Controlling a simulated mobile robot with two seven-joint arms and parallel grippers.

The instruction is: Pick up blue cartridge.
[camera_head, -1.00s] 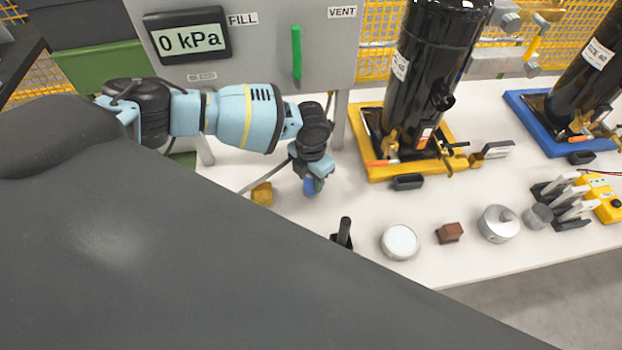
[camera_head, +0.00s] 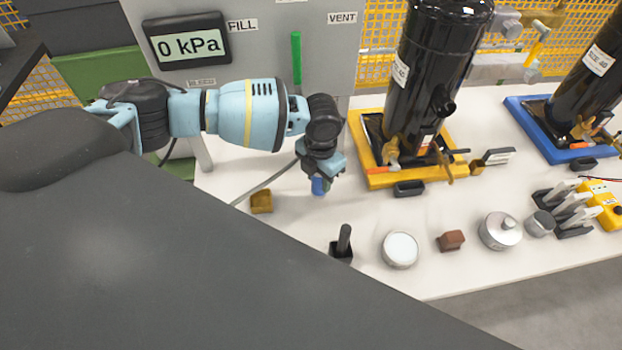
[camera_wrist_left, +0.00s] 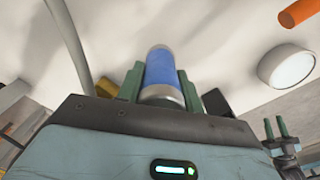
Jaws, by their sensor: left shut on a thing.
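My left gripper (camera_head: 320,176) is shut on the blue cartridge (camera_head: 319,186) and holds it pointing down over the white table. In the left wrist view the cartridge (camera_wrist_left: 166,70) is a blue cylinder with silver ends, between the two green fingers (camera_wrist_left: 160,88). The small yellow open block (camera_head: 261,202) on the table lies to the left of the cartridge, apart from it. My right gripper (camera_wrist_left: 275,130) shows small at the right edge of the left wrist view, its green fingers apart and nothing visible between them. It is not in the head view.
A black compressor (camera_head: 430,80) stands on a yellow base (camera_head: 395,178) to the right of my left gripper. The grey panel (camera_head: 270,60) with its gauge is behind. A black upright handle (camera_head: 343,241), a round white-topped tin (camera_head: 399,250) and a brown block (camera_head: 451,240) stand in front.

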